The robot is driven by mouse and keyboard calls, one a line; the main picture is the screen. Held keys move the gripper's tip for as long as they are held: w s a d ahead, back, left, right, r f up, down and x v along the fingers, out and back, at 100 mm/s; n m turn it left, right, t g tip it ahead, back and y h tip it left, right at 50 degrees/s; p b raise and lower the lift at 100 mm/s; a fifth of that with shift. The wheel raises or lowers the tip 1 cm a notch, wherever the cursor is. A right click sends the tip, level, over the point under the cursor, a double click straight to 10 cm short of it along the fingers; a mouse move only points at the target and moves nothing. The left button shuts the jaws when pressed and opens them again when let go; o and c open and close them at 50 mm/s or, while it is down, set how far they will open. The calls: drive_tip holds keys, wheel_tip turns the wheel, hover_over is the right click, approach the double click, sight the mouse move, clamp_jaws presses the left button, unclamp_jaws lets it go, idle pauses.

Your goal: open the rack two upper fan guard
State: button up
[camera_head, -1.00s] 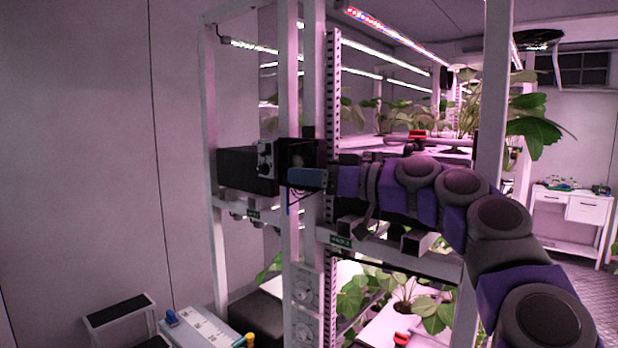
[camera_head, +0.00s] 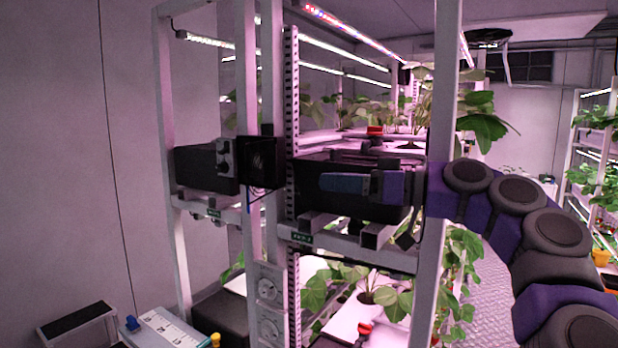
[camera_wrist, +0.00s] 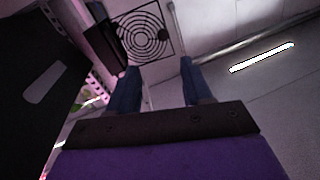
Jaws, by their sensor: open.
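The upper fan guard (camera_head: 262,160) is a dark square face on the black fan housing, beside the rack's front posts. In the wrist view the round ringed guard (camera_wrist: 147,36) shows ahead, slightly left of centre. I cannot tell whether it stands ajar. My gripper (camera_head: 322,183) is right of the guard in the head view, in front of a dark box, with a gap between. In the wrist view my gripper (camera_wrist: 157,68) has its two blue fingers apart, with nothing between them. The fingertips appear short of the guard.
White rack posts (camera_head: 271,90) stand beside the fan, and another post (camera_head: 445,110) is near my arm. A dark box (camera_head: 310,200) lies behind the gripper. Lower fans (camera_head: 268,290) sit below. Leafy plants (camera_head: 480,125) fill the shelves. A step stool (camera_head: 75,325) stands at lower left.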

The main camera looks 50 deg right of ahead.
drive_tip(key=shift+v, duration=1.75)
drive_tip(key=shift+w, duration=0.1)
